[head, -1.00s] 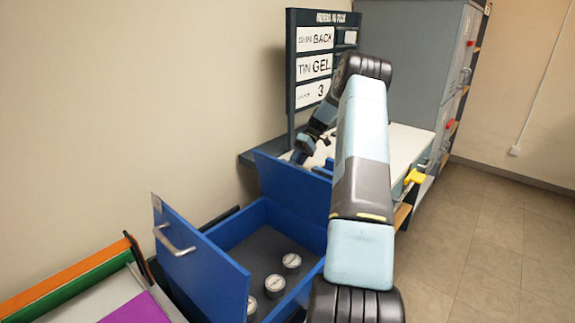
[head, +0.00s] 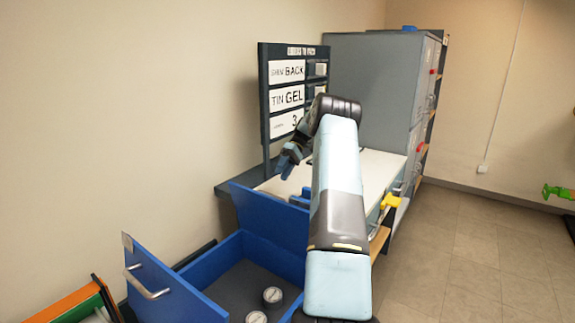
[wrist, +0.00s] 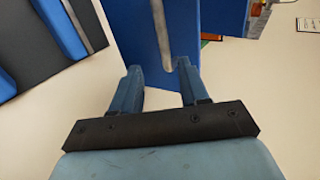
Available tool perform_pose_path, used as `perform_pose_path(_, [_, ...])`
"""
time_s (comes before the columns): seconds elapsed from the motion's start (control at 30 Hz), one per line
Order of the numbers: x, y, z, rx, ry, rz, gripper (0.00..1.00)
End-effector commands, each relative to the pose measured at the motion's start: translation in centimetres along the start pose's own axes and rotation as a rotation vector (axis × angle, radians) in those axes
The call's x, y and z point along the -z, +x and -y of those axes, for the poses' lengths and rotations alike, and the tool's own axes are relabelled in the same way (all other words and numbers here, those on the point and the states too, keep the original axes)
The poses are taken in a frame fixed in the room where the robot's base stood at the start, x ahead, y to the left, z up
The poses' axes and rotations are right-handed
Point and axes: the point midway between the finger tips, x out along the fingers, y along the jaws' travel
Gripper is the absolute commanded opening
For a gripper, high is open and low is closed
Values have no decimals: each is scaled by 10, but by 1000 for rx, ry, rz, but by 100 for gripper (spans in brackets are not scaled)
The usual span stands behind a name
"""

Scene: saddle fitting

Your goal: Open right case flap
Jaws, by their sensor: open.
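The open blue case (head: 212,268) is at the bottom of the head view, with round white-faced gauges inside. Its near-left flap (head: 160,290) stands raised, with a metal handle. A second blue flap (head: 268,215) stands up at its far side. My gripper (head: 290,160) is open, above and behind this second flap. In the wrist view my gripper (wrist: 161,88) has its two fingers apart with nothing clearly between them. A blue panel with a metal bar (wrist: 160,40) lies beyond the fingertips. I cannot tell contact. My arm hides the case's right side.
A dark board with letter cards (head: 287,95) stands behind my gripper. A white-topped bench (head: 376,172) with a yellow handle (head: 391,201) and a grey cabinet (head: 375,80) are beyond. The floor at right (head: 470,240) is clear. A green object (head: 560,192) shows at the right edge.

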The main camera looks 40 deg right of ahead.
Motion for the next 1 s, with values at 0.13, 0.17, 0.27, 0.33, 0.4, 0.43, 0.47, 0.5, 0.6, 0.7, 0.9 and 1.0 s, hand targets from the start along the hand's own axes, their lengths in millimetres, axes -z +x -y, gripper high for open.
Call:
perform_pose_path(0.13, [0,-21,-1,-1,0,-1,44])
perform_pose_path(0.17, [0,-24,-1,0,0,-1,44])
perform_pose_path(0.27, [-1,-32,-1,-1,0,-1,44])
perform_pose_path(0.33, [-1,-36,-1,0,0,0,44])
perform_pose_path(0.4, [-1,-38,-1,1,0,1,44])
perform_pose_path(0.43, [-1,-39,-1,1,1,1,44])
perform_pose_path(0.47, [-1,-39,-1,1,1,1,44])
perform_pose_path(0.5, [-1,-40,0,0,1,0,44])
perform_pose_path(0.6, [-1,-40,0,0,1,1,44])
perform_pose_path(0.7, [-1,-40,0,0,1,1,44])
perform_pose_path(0.9, [-1,-40,0,0,1,1,44])
perform_pose_path(1.0, [-1,-40,1,-1,1,1,44])
